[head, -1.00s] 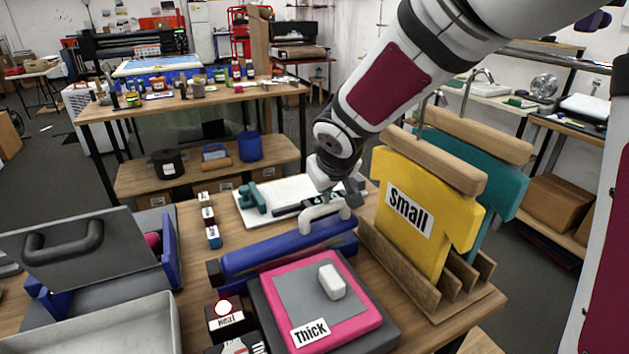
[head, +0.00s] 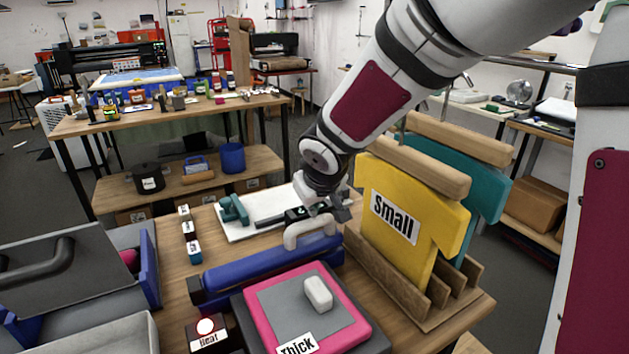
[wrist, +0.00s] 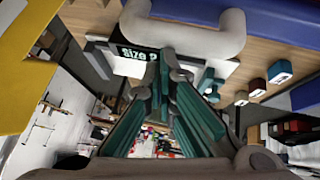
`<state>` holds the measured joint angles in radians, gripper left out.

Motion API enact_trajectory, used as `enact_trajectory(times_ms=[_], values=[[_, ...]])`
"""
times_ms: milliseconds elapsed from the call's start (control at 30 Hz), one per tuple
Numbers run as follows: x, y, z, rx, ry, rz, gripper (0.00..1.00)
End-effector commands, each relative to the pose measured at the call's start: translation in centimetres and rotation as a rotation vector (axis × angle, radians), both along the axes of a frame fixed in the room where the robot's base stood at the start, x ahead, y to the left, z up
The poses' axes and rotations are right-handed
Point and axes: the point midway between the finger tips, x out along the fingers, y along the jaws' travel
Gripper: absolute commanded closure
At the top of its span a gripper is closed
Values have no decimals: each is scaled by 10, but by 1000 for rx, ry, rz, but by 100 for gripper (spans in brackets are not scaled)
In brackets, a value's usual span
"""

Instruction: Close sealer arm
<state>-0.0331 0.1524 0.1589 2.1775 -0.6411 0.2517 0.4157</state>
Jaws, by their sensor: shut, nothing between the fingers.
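The sealer arm is a long blue bar (head: 268,264) across the wooden table, with a pale grey looped handle (head: 310,230) at its far right part. I cannot tell how wide the gap under the bar is. My gripper (head: 332,209) is just behind and above the handle, pointing down. In the wrist view my gripper (wrist: 168,72) is shut and empty, its teal-padded fingers meeting just below the handle (wrist: 185,38). The blue bar (wrist: 285,22) crosses the top right there. I cannot tell whether the fingers touch the handle.
A pink and grey platen (head: 312,312) with a white block lies in front of the bar. A rack with a yellow "Small" shirt (head: 405,215) stands close right of my gripper. A white board (head: 262,215) lies behind. Small labelled blocks (head: 189,230) stand to the left.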

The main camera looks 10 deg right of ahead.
Motion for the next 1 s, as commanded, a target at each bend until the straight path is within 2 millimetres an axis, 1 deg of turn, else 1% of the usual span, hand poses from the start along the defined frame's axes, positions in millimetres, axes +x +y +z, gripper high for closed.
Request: enact_trajectory(times_ms=[67,267,400,600,733,900,967,1000], values=[[-3,0,10,-2,2,-3,100],[-6,9,44,1,-8,2,100],[-23,2,70,2,-11,-2,100],[-43,-3,102,2,-12,1,100],[-51,-6,114,3,-11,1,100],[-56,-7,121,3,-10,2,100],[-63,-10,126,1,-9,-7,100],[-71,-14,130,-1,-7,-19,100]])
